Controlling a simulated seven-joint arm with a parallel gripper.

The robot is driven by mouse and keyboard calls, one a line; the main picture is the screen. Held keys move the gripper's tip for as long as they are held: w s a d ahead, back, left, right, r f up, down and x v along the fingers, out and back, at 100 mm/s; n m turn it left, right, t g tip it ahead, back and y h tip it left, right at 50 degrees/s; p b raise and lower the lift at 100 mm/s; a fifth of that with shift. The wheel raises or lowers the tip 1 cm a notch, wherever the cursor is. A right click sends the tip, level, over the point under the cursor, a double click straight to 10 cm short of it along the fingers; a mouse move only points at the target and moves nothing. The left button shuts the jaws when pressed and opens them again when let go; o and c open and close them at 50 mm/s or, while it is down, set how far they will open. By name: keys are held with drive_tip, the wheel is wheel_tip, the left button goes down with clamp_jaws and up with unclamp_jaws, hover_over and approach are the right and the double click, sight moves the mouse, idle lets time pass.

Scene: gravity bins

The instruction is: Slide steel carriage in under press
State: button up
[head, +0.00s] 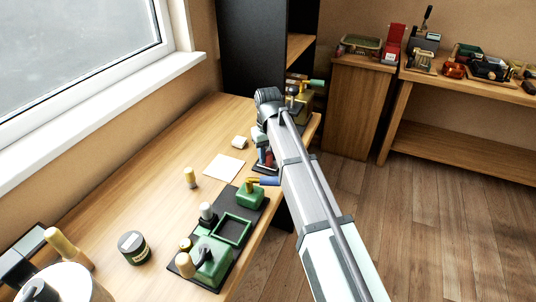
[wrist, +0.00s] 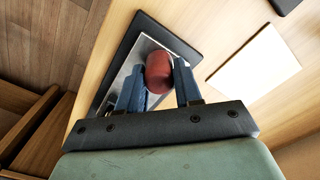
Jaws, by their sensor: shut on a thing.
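My gripper (wrist: 158,88) has blue fingers, one on each side of a round dark red knob (wrist: 158,72), and is shut on it. The knob stands over a bright steel plate (wrist: 127,72), which looks like the steel carriage; it lies on a black base (wrist: 150,27). The fingers hide part of the plate. In the head view, my gripper (head: 265,158) is low over the far right edge of the table, partly hidden by my arm. I cannot make out the press for certain in either view.
A white sheet (head: 224,167) lies beside the gripper, with a small pale block (head: 239,142) behind it. A green device on a black board (head: 215,262), a dark green tin (head: 133,247) and wooden-topped pieces stand nearer. A dark cabinet (head: 250,45) rises behind the table.

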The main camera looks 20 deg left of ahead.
clamp_jaws()
drive_tip(key=w, duration=1.1)
drive_tip(key=shift+w+a, duration=0.15)
drive_tip(key=shift+w, duration=0.2)
drive_tip(key=shift+o, duration=2.4)
unclamp_jaws()
drive_tip(key=shift+w, duration=0.1)
drive_tip(key=shift+o, duration=1.1)
drive_tip(key=shift+r, duration=0.1)
